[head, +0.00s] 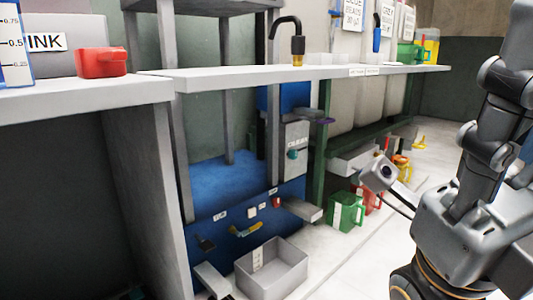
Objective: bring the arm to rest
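One of my arms (485,140) comes down along the right edge, with dark upper links and a grey lower housing (470,230). A dark rounded part with an orange ring shows at its lower end, cut off by the bottom edge. No gripper fingers can be made out on it. A small grey box with a dark round lens (380,172) is beside the arm, at the end of a thin dark rod. My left gripper does not show.
A white counter (230,80) crosses the view, with a red container (101,62) on its left part. Below is a blue press (230,185). A grey open bin (271,270), a green jug (346,211) and a red jug (372,199) stand low down. Pale floor is clear toward the back right.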

